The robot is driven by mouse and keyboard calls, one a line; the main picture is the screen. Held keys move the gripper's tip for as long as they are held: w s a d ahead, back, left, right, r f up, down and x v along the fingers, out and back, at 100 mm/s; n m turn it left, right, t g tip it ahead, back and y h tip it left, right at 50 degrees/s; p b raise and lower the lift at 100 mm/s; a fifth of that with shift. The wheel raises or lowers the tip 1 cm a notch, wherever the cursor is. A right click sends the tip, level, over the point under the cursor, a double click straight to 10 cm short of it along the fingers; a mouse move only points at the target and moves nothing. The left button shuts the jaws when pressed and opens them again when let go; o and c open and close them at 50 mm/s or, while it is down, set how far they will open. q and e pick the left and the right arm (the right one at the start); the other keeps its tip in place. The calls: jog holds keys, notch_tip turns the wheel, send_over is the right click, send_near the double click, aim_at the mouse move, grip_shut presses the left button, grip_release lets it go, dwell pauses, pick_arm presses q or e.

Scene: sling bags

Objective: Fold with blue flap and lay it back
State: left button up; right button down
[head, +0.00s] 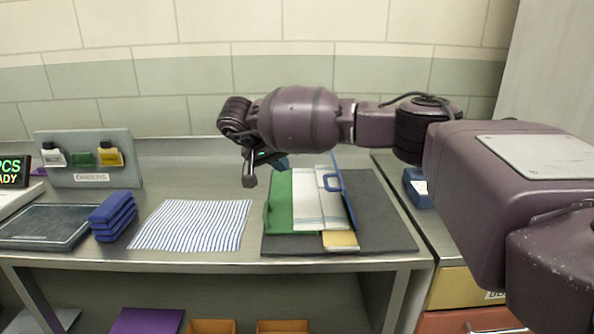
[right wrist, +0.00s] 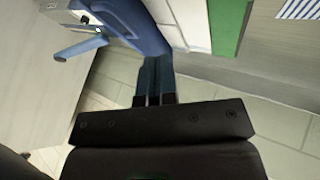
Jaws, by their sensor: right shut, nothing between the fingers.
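A sling bag lies spread on a dark grey mat (head: 390,215). Its green flap (head: 279,205) is at the left and white panels (head: 308,205) are in the middle. A yellow piece (head: 340,240) shows at the front. My right gripper (head: 262,172) hangs over the back left of the bag. In the right wrist view its fingers (right wrist: 155,80) are together and empty, close to a blue part (right wrist: 135,22); contact is unclear. My left gripper is out of view.
A blue-striped cloth (head: 193,224) lies left of the mat. A stack of blue pads (head: 113,215), a dark tray (head: 40,226) and a rack with small bottles (head: 85,158) stand farther left. My right arm crosses above the bag's back right.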

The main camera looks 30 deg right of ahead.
jog(key=s+d+f, duration=0.1)
jog(key=d+f, duration=0.5)
jog(key=d, duration=0.3)
jog(key=shift+s+f+b, duration=0.2)
jog(key=shift+f+b, duration=0.05)
jog(key=shift+b, duration=0.1)
jog(key=shift+d, duration=0.15)
